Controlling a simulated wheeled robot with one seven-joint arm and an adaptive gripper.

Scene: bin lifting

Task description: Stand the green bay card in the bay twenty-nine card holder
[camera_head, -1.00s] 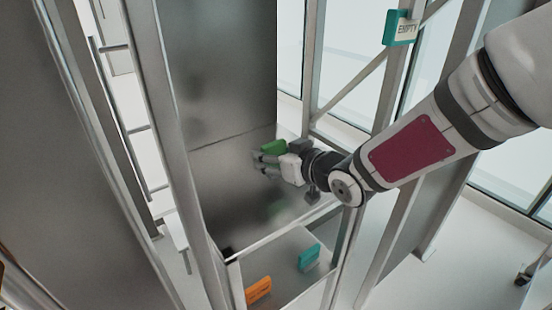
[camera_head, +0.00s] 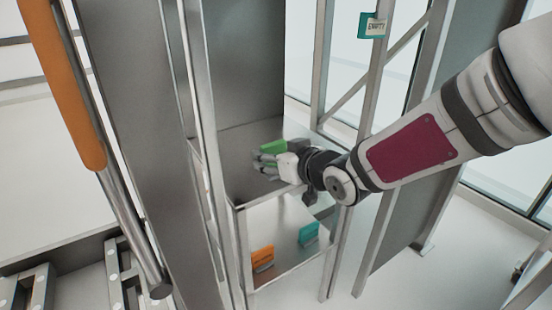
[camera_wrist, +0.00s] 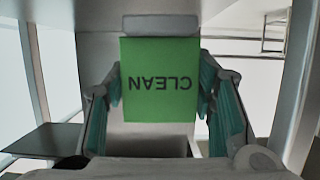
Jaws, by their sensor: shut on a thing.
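My gripper (camera_head: 262,160) is shut on the green bay card (camera_head: 273,146) and holds it in front of the grey metal panels of the frame. In the wrist view the green card (camera_wrist: 160,80) fills the middle, with the word CLEAN upside down. The fingers (camera_wrist: 160,110) with teal pads stand on either side of it. A pale grey surface shows behind the card's upper edge; I cannot tell whether it is a holder. No card holder marked twenty-nine can be made out.
A teal EMPTY card (camera_head: 372,26) hangs on an upright at the upper right. Below my gripper, an orange card (camera_head: 262,258) and a teal card (camera_head: 309,234) stand in a pale tray (camera_head: 285,272). Metal uprights stand close on both sides of my arm.

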